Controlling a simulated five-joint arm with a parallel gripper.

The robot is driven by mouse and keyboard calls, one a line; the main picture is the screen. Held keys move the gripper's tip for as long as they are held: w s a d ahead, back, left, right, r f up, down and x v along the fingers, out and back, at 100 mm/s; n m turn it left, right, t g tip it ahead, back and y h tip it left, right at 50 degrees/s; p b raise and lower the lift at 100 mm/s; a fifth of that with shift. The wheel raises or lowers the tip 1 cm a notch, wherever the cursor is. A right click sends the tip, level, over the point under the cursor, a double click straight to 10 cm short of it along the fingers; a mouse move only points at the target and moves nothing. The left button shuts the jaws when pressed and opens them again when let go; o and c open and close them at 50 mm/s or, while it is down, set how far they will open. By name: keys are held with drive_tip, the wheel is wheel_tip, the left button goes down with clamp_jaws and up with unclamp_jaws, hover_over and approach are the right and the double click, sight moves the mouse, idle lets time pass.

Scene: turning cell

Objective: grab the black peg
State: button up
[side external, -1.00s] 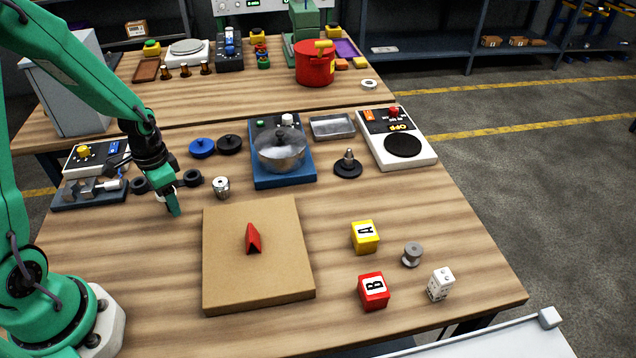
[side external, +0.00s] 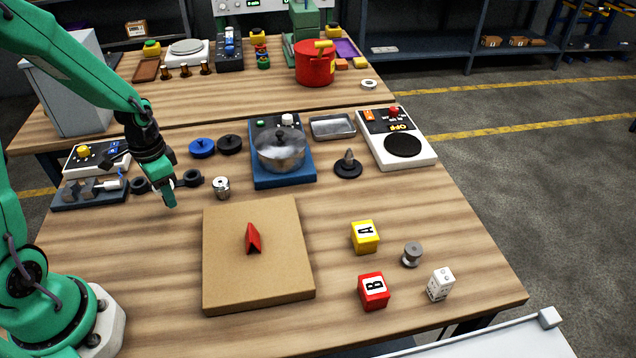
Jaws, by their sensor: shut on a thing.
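My gripper (side external: 170,200) is low over the left part of the table, its green fingers pointing down. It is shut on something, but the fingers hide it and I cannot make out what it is. I cannot pick out a black peg for certain. A black round base with a dark pointed upright (side external: 348,161) stands right of the steel pot, well away from my gripper. A black piece with two round ends (side external: 193,179) lies just behind the gripper, partly hidden by it.
A small metal cup-like part (side external: 221,187) stands close right of my gripper. A brown board (side external: 228,275) with a red wedge (side external: 253,238) lies in front. A blue hotplate (side external: 262,180) carries a steel pot (side external: 281,152).

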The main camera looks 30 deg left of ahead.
wheel_tip(320, 180, up, 2)
drive_tip(key=shift+r, duration=0.1)
drive_tip(key=s+d+r, duration=0.2)
drive_tip(key=d+r, duration=0.5)
drive_tip(key=d, duration=0.4)
drive_tip(key=shift+s+d, duration=0.15)
drive_tip(key=shift+s, duration=0.2)
